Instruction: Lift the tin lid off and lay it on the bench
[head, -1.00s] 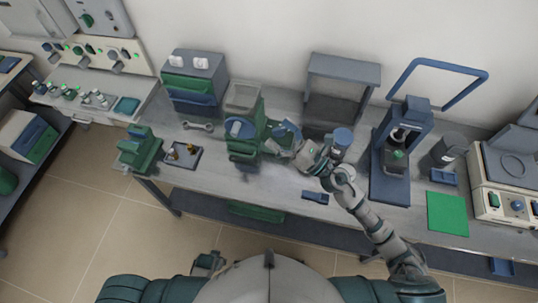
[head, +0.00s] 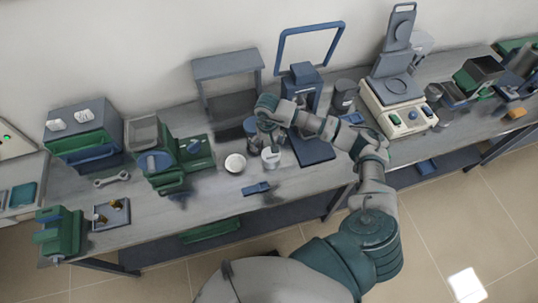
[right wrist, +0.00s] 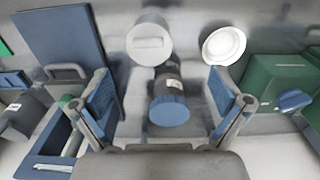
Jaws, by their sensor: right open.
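A dark tin with a blue round lid (head: 251,124) stands upright on the bench (head: 215,205). In the right wrist view the blue lid (right wrist: 168,110) appears between the spread fingers, on top of the dark body. My right gripper (head: 266,122) is open and empty over the tin, partly covering it in the head view; I cannot tell whether the fingers touch it. A pale cylinder (head: 270,160) with a light flat top stands just in front of the tin. A round white dish (head: 235,163) lies to its left. My left gripper is not in view.
A grey shelf frame (head: 226,66) is behind. A small blue item (head: 257,188) lies near the front edge. The bench left of the dish has free room.

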